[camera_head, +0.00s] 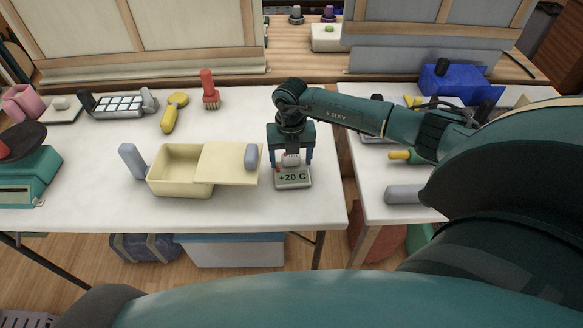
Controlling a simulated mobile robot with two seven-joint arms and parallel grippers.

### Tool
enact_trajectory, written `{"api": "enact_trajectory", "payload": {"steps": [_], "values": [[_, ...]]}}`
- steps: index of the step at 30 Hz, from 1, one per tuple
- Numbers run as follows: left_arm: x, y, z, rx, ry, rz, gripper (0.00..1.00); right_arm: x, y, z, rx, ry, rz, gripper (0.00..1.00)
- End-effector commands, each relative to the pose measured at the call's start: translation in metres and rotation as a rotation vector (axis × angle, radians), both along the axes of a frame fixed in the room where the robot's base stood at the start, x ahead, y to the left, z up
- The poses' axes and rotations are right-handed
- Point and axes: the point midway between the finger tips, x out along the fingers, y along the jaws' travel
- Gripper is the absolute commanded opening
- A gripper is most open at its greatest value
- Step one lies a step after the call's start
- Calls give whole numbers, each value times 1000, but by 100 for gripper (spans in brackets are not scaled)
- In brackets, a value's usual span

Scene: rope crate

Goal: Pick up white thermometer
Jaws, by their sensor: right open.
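The white thermometer (293,180) lies on the white table near its right end, with a display reading "+20 C". My right gripper (291,162) is open and points down right over the thermometer, its two fingers on either side of the upper part. Whether the fingers touch it cannot be told from this view. The upper part of the thermometer is partly hidden by the gripper. My left gripper does not show.
A pale yellow box (180,183) with a lid (228,162) stands just left of the thermometer. A red brush (209,90), a yellow tool (170,115) and a teal scale (30,175) are farther left. A second table with a blue bin (455,84) stands right, across a gap.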

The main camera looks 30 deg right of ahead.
Motion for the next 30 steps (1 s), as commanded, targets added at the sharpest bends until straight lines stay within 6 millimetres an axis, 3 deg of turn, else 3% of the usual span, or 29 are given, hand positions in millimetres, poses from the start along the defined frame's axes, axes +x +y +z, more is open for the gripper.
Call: {"api": "enact_trajectory", "payload": {"steps": [5,25,30], "values": [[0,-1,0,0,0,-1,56,0,0,0,0,0,0,69],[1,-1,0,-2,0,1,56,0,0,0,0,1,0,14],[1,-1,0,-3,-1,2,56,0,0,1,0,0,0,13]]}}
